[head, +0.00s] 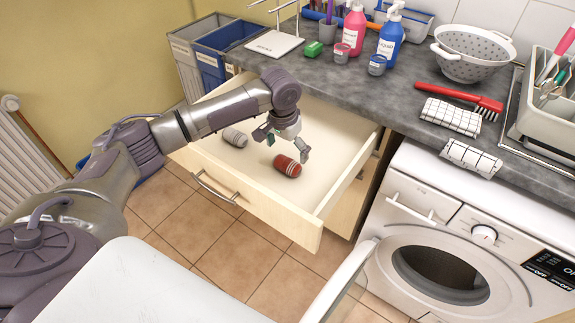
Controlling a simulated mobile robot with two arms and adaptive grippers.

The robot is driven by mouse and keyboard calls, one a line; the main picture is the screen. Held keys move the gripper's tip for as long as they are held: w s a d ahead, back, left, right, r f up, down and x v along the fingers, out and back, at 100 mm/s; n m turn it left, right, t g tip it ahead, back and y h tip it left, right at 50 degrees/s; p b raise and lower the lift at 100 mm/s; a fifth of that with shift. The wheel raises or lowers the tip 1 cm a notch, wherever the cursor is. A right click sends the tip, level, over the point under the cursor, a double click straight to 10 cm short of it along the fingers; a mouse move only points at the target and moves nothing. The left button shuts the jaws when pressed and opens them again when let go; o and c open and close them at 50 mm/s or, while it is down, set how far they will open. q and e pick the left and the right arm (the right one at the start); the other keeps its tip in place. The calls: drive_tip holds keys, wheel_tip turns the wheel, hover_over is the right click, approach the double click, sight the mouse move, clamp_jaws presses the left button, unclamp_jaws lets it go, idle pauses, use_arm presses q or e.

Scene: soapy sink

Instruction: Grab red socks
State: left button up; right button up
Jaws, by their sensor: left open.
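The red socks (287,166) are a rolled red bundle with pale stripes. They lie on the floor of the open drawer (330,200). My left gripper (287,150) is open and hangs over the drawer, with its fingers just above and around the far side of the red bundle. I cannot tell whether a finger touches it. A grey striped rolled bundle (235,138) lies in the drawer to the left of the gripper. My right gripper is not in view.
The drawer front has a metal handle (214,190). A grey countertop (385,98) holds bottles, a colander (470,50), a red brush (460,97) and folded cloths. The washing machine (440,270) at right has its door open. Bins (225,45) stand at the back left.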

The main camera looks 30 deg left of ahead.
sight(287, 161)
use_arm(q)
wheel_tip(287, 161, down, 4)
drive_tip(key=shift+w+a+f, duration=0.1)
drive_tip(key=shift+a, duration=0.05)
drive_tip(key=shift+w+f, duration=0.1)
drive_tip(key=shift+f, duration=0.4)
drive_tip(key=shift+c, duration=1.2)
drive_tip(key=c, duration=0.7)
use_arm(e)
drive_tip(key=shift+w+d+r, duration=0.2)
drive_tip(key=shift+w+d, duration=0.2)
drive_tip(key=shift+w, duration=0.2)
use_arm(q)
drive_tip(key=shift+r, duration=0.15)
